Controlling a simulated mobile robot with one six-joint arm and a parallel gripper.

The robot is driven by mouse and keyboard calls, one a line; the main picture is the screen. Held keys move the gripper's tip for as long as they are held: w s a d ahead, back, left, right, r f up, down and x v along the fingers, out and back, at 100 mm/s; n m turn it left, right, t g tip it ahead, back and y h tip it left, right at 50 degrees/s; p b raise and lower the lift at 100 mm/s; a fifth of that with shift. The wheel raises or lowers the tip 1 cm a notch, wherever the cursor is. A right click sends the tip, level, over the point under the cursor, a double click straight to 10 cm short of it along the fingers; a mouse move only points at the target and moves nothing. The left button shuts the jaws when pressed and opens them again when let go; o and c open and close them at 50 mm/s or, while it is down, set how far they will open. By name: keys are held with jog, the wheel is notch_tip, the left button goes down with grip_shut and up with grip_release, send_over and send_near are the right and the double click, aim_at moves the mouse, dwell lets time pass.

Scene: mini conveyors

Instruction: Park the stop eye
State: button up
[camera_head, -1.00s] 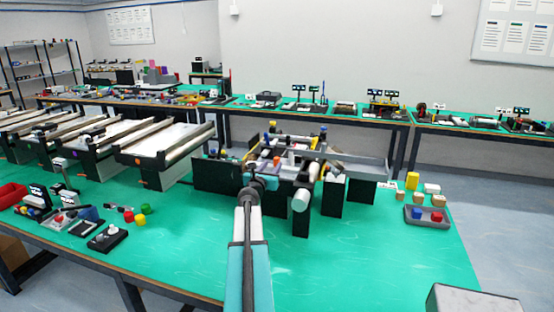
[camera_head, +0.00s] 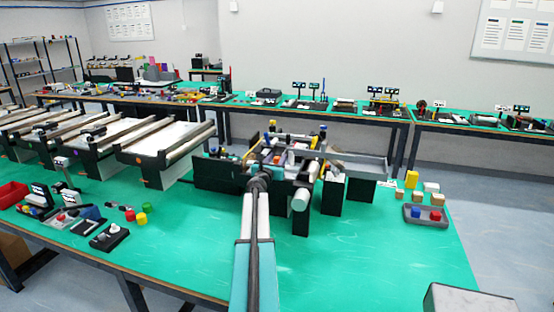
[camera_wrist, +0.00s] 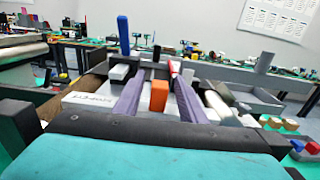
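My gripper (camera_wrist: 160,73) is over the small conveyor station (camera_head: 300,200), with its two purple-grey fingers apart. An orange upright block (camera_wrist: 158,97) shows between the fingers in the wrist view, with gaps visible at its sides. A tall blue post (camera_wrist: 123,36) stands left of the fingers, and a small red piece (camera_wrist: 171,68) is near the right fingertip. A white plate with dark lettering (camera_wrist: 88,99) lies left of the fingers; its text is too small to read surely. I cannot tell which part is the stop eye. In the head view my arm hides part of the station.
A grey tray (camera_head: 427,216) with blue and red cubes is at right, beside several tan blocks (camera_wrist: 283,124). Larger conveyors (camera_head: 165,150) stand at left. Small devices (camera_head: 110,237) and cubes lie at front left. The green table front (camera_head: 190,240) is mostly clear.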

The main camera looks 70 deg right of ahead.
grip_shut()
dwell(0.4)
